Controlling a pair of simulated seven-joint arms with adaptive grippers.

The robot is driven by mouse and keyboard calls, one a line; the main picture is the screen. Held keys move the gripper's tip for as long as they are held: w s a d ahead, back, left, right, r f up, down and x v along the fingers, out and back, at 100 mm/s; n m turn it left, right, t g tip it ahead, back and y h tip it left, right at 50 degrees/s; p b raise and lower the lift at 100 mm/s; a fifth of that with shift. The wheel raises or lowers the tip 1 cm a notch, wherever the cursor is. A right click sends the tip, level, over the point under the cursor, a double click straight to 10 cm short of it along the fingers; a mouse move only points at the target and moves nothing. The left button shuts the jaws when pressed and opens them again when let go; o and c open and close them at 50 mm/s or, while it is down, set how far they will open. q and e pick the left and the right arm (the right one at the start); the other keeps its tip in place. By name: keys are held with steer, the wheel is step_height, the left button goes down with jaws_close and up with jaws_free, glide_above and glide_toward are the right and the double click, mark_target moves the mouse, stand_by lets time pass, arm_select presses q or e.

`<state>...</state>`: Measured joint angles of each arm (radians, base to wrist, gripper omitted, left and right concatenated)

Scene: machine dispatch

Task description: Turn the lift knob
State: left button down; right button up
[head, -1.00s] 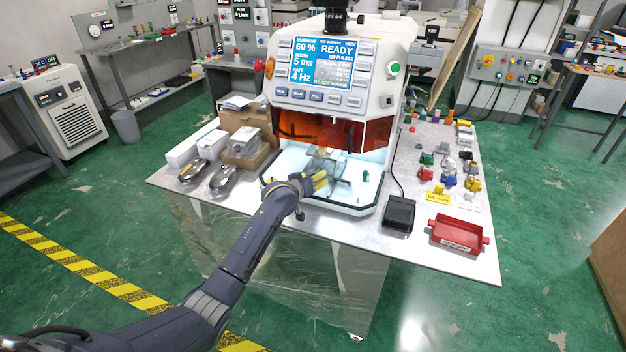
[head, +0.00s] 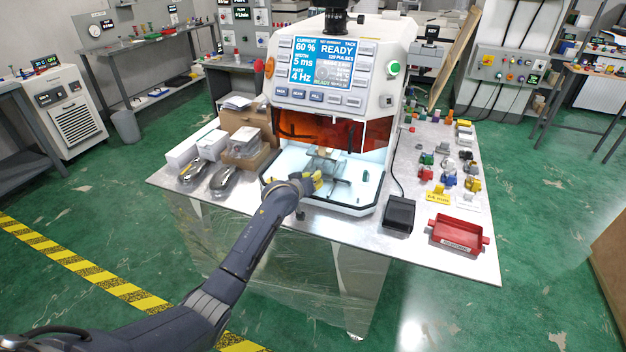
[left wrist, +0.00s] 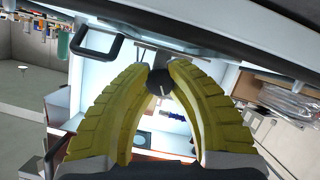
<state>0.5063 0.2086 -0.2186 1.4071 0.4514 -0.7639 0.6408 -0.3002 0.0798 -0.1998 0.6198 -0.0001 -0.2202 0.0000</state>
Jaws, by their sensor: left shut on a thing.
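The lift knob (left wrist: 158,82) is a small dark round knob with a pale mark line on its face, seen in the left wrist view. My left gripper (left wrist: 161,70) has its two yellow ribbed fingers curved in around the knob, with the tips against its sides. In the head view my left gripper (head: 317,182) is inside the open front of the white welding machine (head: 350,70), low in the lit chamber, and hides the knob. A small stage with a tan part (head: 325,152) stands just behind the fingers. My right gripper is not in view.
A black foot pedal (head: 399,214) and a red tray (head: 458,235) lie right of the chamber. Several coloured parts stand behind the tray. Cardboard boxes (head: 250,157) and two shiny packets are on the left. A dark handle (left wrist: 97,40) shows close by in the wrist view.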

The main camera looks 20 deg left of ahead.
arm_select(q)
steer(key=shift+f, duration=0.1)
steer(key=shift+d+m+y, duration=0.1)
steer(key=shift+m+y, duration=0.5)
steer(key=shift+m, duration=0.4)
steer(key=shift+f+m+y, duration=0.1)
steer(key=shift+m+y, duration=0.9)
steer(key=shift+m, duration=0.4)
steer(key=c, duration=1.1)
jaws_free()
steer(key=shift+t, duration=0.3)
steer(key=shift+s, duration=0.15)
steer(key=v, duration=1.1)
steer(key=shift+s+r, duration=0.3)
steer(key=shift+d, duration=0.1)
